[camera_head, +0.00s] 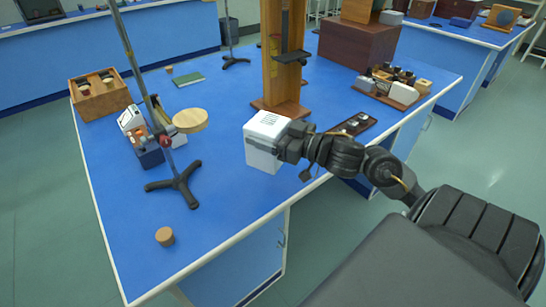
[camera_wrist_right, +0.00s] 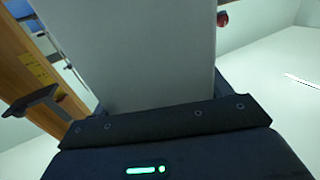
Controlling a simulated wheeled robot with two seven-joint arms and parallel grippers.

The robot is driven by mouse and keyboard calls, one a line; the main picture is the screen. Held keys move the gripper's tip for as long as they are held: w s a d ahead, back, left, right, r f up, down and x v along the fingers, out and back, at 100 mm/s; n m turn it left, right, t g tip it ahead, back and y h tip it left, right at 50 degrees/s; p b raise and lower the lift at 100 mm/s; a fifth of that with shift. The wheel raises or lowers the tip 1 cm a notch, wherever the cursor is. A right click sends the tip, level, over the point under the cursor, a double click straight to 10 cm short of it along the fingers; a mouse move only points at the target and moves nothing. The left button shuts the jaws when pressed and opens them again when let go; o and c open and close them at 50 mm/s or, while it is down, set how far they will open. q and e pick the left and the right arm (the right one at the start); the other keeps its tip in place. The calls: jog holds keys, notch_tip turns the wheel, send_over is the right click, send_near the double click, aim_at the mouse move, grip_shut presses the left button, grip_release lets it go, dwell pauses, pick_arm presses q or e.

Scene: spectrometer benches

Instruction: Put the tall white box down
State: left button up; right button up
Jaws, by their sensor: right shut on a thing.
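The tall white box (camera_head: 264,139) is upright near the right front part of the blue bench top in the head view. Slots show on its top face. My right gripper (camera_head: 285,145) is at its right side, shut on it. In the right wrist view the box (camera_wrist_right: 135,50) fills the middle as a pale grey face, close against the gripper body. The fingertips are hidden by the box. I cannot tell whether its base touches the bench. My left gripper is not in view.
The blue bench (camera_head: 230,205) has free room in front and left of the box. A wooden column (camera_head: 283,60) stands just behind it. A clamp stand (camera_head: 178,182) is to the left, with a cork (camera_head: 165,236) in front. A dark tray (camera_head: 353,124) lies to the right.

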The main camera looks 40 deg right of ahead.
jog(key=w+d+f, duration=0.1)
jog(key=f, duration=0.2)
jog(key=w+d+f+b, duration=0.1)
jog(key=d+f, duration=0.1)
jog(key=f, duration=0.2)
jog(key=w+d+f, duration=0.1)
jog(key=d+f, duration=0.1)
jog(key=f, duration=0.1)
jog(key=shift+w+d+f+b, duration=0.2)
jog(key=shift+f+b, duration=0.15)
jog(key=o, duration=1.3)
jog(key=shift+f, duration=0.1)
